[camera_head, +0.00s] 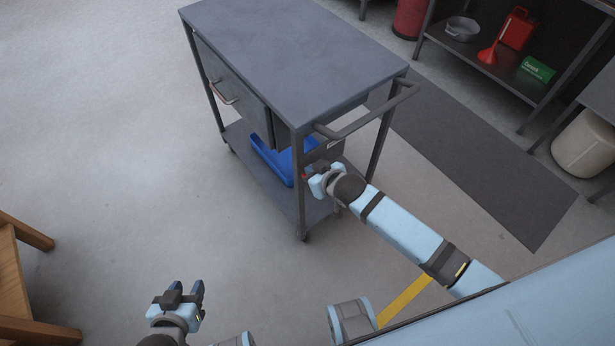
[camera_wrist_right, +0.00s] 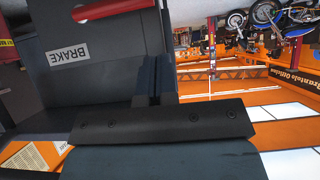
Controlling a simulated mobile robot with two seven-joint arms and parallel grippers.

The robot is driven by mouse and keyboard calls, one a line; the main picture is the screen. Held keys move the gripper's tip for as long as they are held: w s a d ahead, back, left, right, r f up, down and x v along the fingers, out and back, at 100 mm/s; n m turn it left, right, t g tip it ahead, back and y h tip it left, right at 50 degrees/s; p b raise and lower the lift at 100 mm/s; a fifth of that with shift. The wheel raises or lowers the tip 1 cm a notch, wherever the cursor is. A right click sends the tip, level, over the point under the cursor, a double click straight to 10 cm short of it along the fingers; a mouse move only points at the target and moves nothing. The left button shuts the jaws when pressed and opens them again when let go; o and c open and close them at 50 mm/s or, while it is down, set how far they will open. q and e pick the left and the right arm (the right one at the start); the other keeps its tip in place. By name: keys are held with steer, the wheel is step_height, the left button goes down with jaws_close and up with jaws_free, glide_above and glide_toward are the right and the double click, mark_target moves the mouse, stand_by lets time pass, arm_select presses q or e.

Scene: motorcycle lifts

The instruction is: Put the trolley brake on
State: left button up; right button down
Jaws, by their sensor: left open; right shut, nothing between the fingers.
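The grey trolley (camera_head: 300,50) stands ahead of me, with a push handle (camera_head: 370,115) on its right end. A white label reading BRAKE (camera_wrist_right: 68,55) is on a dark panel in the right wrist view. A bar with a reddish part (camera_wrist_right: 88,11) runs along the top edge there, close to the label; it is only partly in view. My right gripper (camera_head: 316,172) is at the trolley's near end, below the handle. Its fingers (camera_wrist_right: 155,78) are shut and empty, beside the panel. Contact cannot be told. My left gripper (camera_head: 184,292) is open and empty, low over the floor.
A blue bin (camera_head: 270,160) sits on the trolley's lower shelf (camera_head: 245,140). A wooden piece of furniture (camera_head: 14,285) stands at left. A rack (camera_head: 490,65) with a red can and funnel stands at upper right, beyond a dark mat (camera_head: 480,170). The floor left of the trolley is clear.

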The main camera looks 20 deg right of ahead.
steer(key=f, duration=0.1)
steer(key=w+f, duration=0.2)
steer(key=shift+a+f+b, duration=0.3)
steer(key=shift+a+f, duration=0.05)
arm_select(q)
steer(key=shift+w+d+f, duration=0.1)
steer(key=shift+d+f, duration=0.05)
arm_select(e)
steer(key=shift+f, duration=0.6)
